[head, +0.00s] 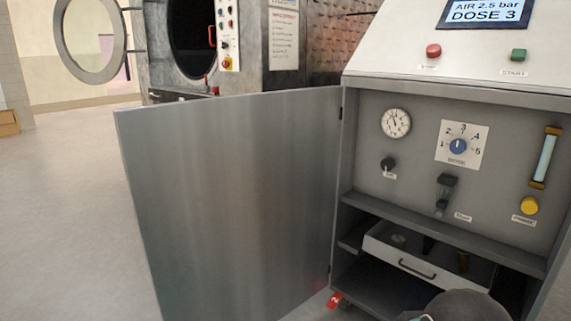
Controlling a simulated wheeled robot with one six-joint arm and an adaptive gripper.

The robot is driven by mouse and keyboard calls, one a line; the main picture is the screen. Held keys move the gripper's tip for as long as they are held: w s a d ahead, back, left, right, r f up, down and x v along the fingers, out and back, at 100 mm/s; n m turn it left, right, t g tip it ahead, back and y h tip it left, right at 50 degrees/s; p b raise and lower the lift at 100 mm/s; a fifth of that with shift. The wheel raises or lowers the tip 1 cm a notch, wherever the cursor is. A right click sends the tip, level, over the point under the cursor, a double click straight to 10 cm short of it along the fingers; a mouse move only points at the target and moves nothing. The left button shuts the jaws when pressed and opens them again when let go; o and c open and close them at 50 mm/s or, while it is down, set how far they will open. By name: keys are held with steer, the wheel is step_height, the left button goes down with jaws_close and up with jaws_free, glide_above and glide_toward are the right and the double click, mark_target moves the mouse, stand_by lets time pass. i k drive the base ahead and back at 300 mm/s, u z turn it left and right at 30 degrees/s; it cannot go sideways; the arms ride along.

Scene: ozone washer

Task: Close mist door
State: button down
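The mist door (235,200) is a plain brushed-metal panel. It stands wide open, swung out to the left of the grey cabinet (350,205). Its hinged side is at the cabinet's left front edge, and its free edge is at the far left of the panel. The cabinet front behind it is exposed, with a gauge (396,122), a blue dial (458,146), knobs and a drawer (428,268). My gripper is not visible. A dark rounded part at the bottom edge looks like part of my arm.
Behind the door stands a machine (270,40) with a round opening and an open round glass door (90,38). Clear floor (65,200) lies left of the panel.

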mark_target(233, 197)
steer(key=u, duration=2.3)
steer(key=i, duration=3.25)
steer(key=z, duration=4.15)
steer(key=i, duration=0.5)
steer(key=z, duration=0.1)
